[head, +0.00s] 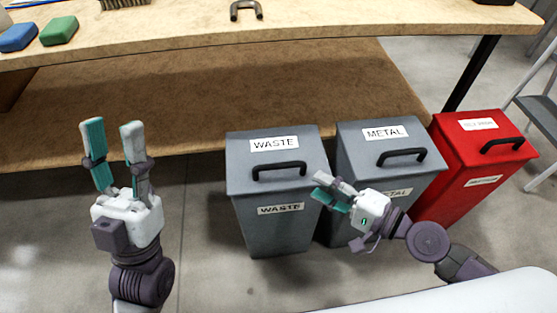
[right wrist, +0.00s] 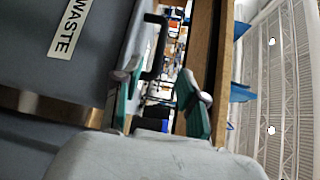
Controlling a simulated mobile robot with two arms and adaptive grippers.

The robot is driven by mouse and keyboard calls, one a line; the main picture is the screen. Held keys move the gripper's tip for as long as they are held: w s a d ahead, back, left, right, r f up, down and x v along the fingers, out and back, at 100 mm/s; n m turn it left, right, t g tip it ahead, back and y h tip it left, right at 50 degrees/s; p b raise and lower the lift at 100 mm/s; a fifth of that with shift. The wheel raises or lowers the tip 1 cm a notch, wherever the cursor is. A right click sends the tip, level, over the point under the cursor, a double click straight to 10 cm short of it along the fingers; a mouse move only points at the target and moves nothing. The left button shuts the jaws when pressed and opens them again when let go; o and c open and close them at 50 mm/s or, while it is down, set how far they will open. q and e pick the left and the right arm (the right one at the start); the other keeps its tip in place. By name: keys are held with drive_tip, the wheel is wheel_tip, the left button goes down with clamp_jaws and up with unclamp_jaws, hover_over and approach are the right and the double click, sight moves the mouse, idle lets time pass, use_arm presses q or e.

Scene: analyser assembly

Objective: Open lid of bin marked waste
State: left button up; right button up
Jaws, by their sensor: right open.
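The grey waste bin (head: 275,230) stands on the floor in front of the bench, with WASTE labels on its lid and front. Its lid (head: 240,178) is closed and carries a black handle (head: 279,166). My right gripper (head: 322,186) is open just right of the handle's right end, fingers pointing left toward it. In the right wrist view, the handle (right wrist: 153,60) shows between the open fingers (right wrist: 158,92), beside a WASTE label (right wrist: 69,28); I cannot tell whether they touch. My left gripper (head: 112,132) is open and empty, raised left of the bin.
A grey metal bin (head: 350,165) stands close on the right, partly behind my right gripper, and a red bin (head: 465,150) stands beyond it. The wooden bench (head: 300,25) holds green (head: 59,30) and blue boxes (head: 18,37).

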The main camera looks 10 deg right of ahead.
sight(278, 164)
drive_tip(key=p+x, duration=0.3)
drive_tip(key=x, duration=0.7)
drive_tip(key=shift+a, duration=0.15)
use_arm(q)
drive_tip(key=w+f+g+y, duration=0.3)
drive_tip(key=w+f+g, duration=0.6)
drive_tip(key=f, duration=0.1)
drive_tip(key=shift+d+f, duration=0.2)
drive_tip(key=shift+d, duration=0.15)
use_arm(e)
drive_tip(key=shift+x, duration=0.8)
drive_tip(key=shift+f, duration=0.1)
clamp_jaws()
